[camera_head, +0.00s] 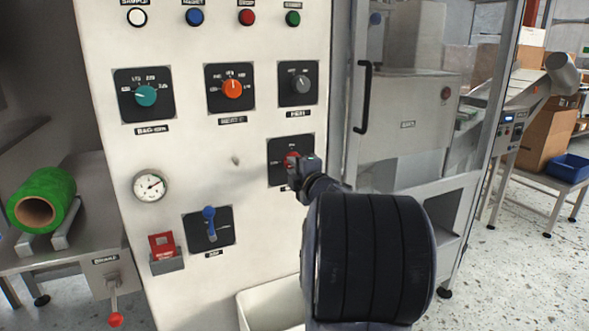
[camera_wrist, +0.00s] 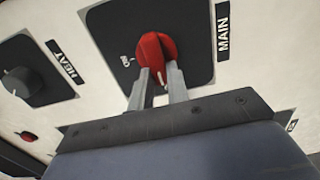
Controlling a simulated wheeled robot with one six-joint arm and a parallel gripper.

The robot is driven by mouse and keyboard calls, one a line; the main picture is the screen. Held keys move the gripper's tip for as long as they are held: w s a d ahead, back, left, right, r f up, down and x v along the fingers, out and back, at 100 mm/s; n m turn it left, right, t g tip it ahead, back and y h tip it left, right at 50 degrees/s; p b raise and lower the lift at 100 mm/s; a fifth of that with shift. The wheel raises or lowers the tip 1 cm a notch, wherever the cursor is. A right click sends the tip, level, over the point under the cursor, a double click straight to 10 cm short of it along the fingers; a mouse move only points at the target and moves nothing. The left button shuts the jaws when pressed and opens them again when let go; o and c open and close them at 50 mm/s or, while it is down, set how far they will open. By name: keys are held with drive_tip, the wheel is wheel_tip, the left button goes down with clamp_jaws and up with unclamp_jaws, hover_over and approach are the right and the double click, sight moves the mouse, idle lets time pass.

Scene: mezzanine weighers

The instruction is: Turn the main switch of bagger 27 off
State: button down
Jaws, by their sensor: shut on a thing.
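The main switch is a red knob (camera_head: 291,158) on a black square plate (camera_head: 277,177) at the lower right of the white bagger panel. My gripper (camera_head: 296,168) covers part of it in the head view.
Above the main switch is the grey heat knob (camera_head: 301,84). Teal (camera_head: 146,96) and orange (camera_head: 233,89) knobs lie left of it. A blue lever (camera_head: 209,222) and a gauge (camera_head: 150,186) are lower left.

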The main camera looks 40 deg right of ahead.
drive_tip(key=c, duration=1.4)
unclamp_jaws()
drive_tip(key=shift+o, duration=0.2)
drive_tip(key=shift+s, duration=0.1)
drive_tip(key=p+v, duration=0.1)
drive_tip(key=v, duration=0.9)
drive_tip(key=shift+s, duration=0.35)
drive_tip(key=x, duration=1.1)
drive_tip(key=shift+b, duration=0.35)
drive_tip(key=shift+s+a, duration=0.1)
